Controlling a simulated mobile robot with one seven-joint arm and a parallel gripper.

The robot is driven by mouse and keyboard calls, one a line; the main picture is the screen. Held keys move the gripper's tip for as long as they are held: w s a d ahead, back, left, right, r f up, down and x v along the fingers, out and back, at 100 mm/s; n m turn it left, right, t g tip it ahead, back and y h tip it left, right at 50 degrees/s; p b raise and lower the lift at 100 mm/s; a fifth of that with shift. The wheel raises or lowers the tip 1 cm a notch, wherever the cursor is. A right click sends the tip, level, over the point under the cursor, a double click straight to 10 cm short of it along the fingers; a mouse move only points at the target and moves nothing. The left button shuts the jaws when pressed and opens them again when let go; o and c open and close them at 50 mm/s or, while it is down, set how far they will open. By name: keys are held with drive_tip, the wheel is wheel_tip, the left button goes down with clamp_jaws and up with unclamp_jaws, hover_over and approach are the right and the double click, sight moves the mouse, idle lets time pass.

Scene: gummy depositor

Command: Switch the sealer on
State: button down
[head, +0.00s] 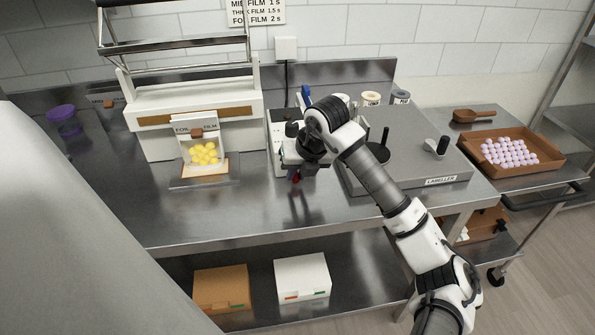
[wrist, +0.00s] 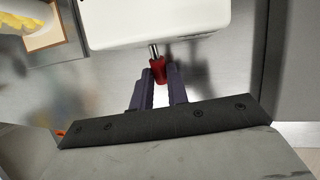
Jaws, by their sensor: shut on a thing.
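The sealer (head: 145,105) is the white machine at the back left, with its dark bar frame raised. A white box (head: 279,158) stands just right of it, partly hidden by my arm. In the wrist view, a short metal lever with a red tip (wrist: 157,68) sticks out of the edge of a white housing (wrist: 130,22). My gripper (wrist: 159,76) is shut on the red tip, one dark finger on each side. In the head view my gripper (head: 296,175) is in front of the white box, low over the bench. The lever's position, on or off, cannot be told.
A bag of yellow gummies (head: 205,154) stands in front of the sealer. The grey labeller (head: 415,145) is close on the right. A purple cup (head: 64,122) is at the far left. The steel bench front (head: 230,215) is clear.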

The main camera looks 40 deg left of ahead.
drive_tip(key=shift+w+a+r+g+h+p, duration=0.15)
drive_tip(key=shift+r+g+h+p, duration=0.55)
drive_tip(key=shift+h+p, duration=0.35)
drive_tip(key=h+p, duration=0.1)
drive_tip(key=r+g+h+p, duration=0.1)
drive_tip(key=shift+w+a+g+p, duration=0.15)
drive_tip(key=shift+g+p, duration=0.15)
drive_tip(key=shift+w+a+r+m+g+h+p, duration=0.1)
drive_tip(key=shift+a+r+m+g+h+p, duration=0.15)
drive_tip(key=shift+g+h+p, duration=0.4)
drive_tip(key=shift+w+a+m+g+h+p, duration=0.15)
drive_tip(key=shift+g+h+p, duration=0.1)
drive_tip(key=shift+g+h, duration=0.25)
drive_tip(key=shift+w+a+m+g+h+p, duration=0.15)
drive_tip(key=shift+g+h+p, duration=0.1)
drive_tip(key=shift+g+h, duration=0.25)
drive_tip(key=c, duration=1.4)
unclamp_jaws()
drive_tip(key=shift+o, duration=0.2)
drive_tip(key=shift+r, duration=0.15)
